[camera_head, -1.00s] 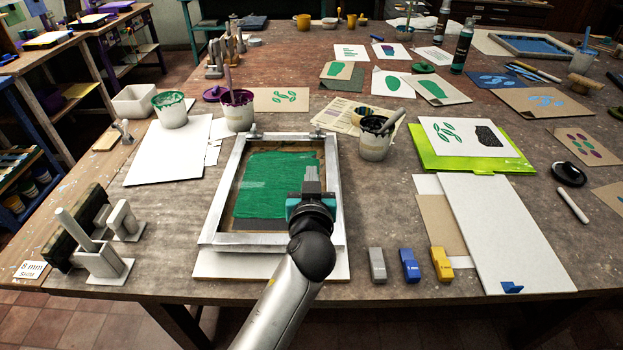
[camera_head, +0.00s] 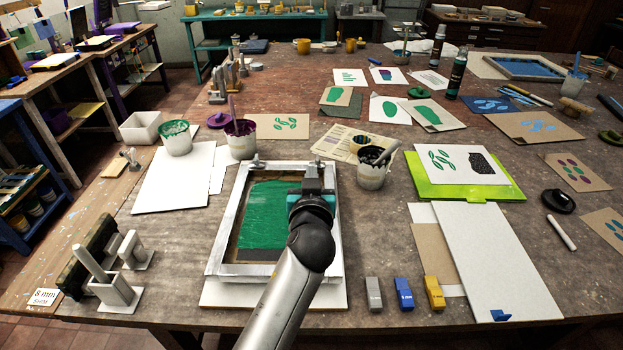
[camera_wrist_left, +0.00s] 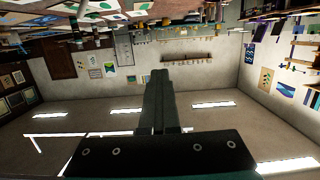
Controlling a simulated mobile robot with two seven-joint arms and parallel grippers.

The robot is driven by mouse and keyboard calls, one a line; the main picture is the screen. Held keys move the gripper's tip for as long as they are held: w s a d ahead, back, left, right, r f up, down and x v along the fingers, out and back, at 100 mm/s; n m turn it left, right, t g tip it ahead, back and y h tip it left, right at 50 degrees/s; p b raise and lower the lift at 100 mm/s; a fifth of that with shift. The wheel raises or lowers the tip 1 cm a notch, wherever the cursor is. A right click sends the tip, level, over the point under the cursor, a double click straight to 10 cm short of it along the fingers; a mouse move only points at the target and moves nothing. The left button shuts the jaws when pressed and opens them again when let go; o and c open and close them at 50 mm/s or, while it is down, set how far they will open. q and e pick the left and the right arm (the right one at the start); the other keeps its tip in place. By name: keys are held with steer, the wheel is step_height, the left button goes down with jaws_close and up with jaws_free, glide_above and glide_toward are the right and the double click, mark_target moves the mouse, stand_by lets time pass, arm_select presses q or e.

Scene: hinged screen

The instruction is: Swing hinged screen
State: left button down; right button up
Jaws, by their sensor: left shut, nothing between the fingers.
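The hinged screen (camera_head: 232,213) is a pale grey frame with green mesh, partly hidden by my left arm. It lies about level over a white board (camera_head: 215,293) whose near edge sticks out. Its hinge clamps sit on the far side, one at the left (camera_head: 254,163) and one at the right (camera_head: 320,162). My left gripper (camera_head: 313,178) is shut and empty over the far right part of the screen. Whether it touches the screen I cannot tell. Its shut fingers also show in the left wrist view (camera_wrist_left: 158,105). My right gripper is not in view.
Ink pots stand beyond the screen: green (camera_head: 176,145), purple (camera_head: 241,147) and black (camera_head: 372,175). Grey, blue and yellow blocks (camera_head: 404,294) stand to the near right. A lime green board (camera_head: 425,187) lies right. Grey holders (camera_head: 113,283) stand left.

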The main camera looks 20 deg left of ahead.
arm_select(q)
steer(key=shift+w+a+r+p, duration=0.15)
steer(key=shift+r+p, duration=0.1)
steer(key=shift+r, duration=0.2)
steer(key=shift+w+d+r+p, duration=0.1)
steer(key=shift+w+r+p, duration=0.1)
steer(key=shift+r, duration=0.25)
steer(key=c, duration=1.1)
jaws_free()
steer(key=shift+s, duration=0.1)
